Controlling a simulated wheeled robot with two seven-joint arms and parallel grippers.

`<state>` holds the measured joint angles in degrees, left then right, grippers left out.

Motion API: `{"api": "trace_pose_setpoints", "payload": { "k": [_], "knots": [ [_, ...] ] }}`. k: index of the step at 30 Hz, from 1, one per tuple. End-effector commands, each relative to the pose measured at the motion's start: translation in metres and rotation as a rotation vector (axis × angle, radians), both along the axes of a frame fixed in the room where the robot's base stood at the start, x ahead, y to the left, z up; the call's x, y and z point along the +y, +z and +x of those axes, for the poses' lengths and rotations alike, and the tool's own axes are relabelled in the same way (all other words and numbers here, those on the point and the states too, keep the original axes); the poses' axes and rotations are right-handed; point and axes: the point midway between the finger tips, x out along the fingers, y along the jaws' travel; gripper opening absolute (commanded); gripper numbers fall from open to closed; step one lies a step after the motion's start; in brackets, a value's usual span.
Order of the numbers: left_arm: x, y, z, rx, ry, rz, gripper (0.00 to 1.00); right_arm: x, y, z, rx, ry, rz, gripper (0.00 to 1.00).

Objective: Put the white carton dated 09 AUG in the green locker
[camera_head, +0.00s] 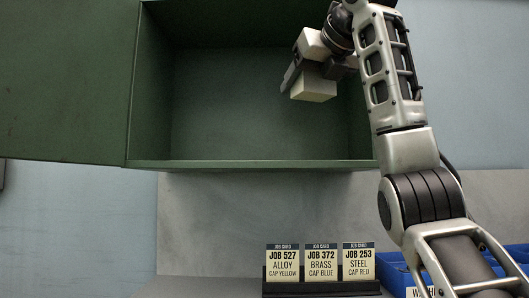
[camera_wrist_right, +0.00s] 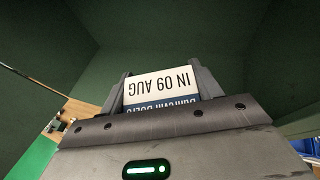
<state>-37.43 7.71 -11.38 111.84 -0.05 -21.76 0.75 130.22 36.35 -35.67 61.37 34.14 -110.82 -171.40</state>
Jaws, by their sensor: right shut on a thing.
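The white carton (camera_head: 314,90) is held by my right gripper (camera_head: 308,74) at the upper right of the green locker (camera_head: 250,164) opening in the head view. In the right wrist view the carton (camera_wrist_right: 160,85) sits between the two fingers of the right gripper (camera_wrist_right: 160,78), its upside-down print reading "IN 09 AUG". Dark green walls surround it there. I cannot tell whether the carton touches the locker floor or back. My left gripper is not in view.
The locker door (camera_head: 65,80) stands open to the left. Below the locker, several job cards (camera_head: 320,263) stand in a black holder (camera_head: 320,288). Blue bins (camera_head: 398,278) are at the lower right, partly behind my right arm. The rest of the locker is empty.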

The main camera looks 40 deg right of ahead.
Motion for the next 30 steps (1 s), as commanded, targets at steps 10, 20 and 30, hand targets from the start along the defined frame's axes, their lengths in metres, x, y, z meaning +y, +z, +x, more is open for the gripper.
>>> {"api": "trace_pose_setpoints", "payload": {
  "k": [10, 20, 30],
  "knots": [
    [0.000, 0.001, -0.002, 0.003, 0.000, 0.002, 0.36, -0.005, -0.051, 0.073, 0.001, -0.001, -0.001, 0.22],
    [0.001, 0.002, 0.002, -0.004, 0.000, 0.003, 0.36, -0.006, -0.078, 0.096, -0.001, 0.000, 0.000, 0.22],
    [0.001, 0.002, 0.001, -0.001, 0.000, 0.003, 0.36, -0.006, -0.111, 0.099, -0.004, 0.000, 0.001, 0.22]
  ]
}}
